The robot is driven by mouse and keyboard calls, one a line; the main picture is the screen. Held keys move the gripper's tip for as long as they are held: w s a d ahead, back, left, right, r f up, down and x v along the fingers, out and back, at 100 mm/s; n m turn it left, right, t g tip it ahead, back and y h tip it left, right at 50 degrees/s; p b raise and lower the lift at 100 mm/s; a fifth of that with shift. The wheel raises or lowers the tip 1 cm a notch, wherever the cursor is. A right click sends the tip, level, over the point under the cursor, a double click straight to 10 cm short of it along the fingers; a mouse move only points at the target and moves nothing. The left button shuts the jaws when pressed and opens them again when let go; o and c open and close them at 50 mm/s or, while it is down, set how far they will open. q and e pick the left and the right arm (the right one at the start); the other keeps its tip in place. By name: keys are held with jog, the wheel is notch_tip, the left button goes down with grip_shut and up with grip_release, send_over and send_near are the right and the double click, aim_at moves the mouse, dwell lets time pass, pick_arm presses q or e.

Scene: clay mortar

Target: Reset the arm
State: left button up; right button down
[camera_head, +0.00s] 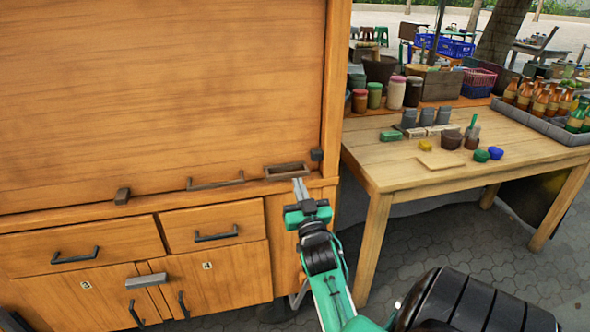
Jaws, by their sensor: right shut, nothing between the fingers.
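My right gripper (301,187) is shut and empty, its fingers pointing up and away from me. Its green and black arm comes in from the bottom right. The fingertips are in front of the right end of the wooden cabinet (150,90), near a small wooden tray-like piece (287,170) on the ledge; I cannot tell whether they touch it. My left gripper is not in view.
The cabinet has drawers (215,225) and doors (215,280) with dark handles. To the right stands a wooden table (400,170) with jars (396,92), small coloured pots, a dark cup (451,139) and a grey crate of bottles (545,124). Paved floor (440,250) lies below the table.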

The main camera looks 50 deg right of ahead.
jog(key=shift+v, duration=1.15)
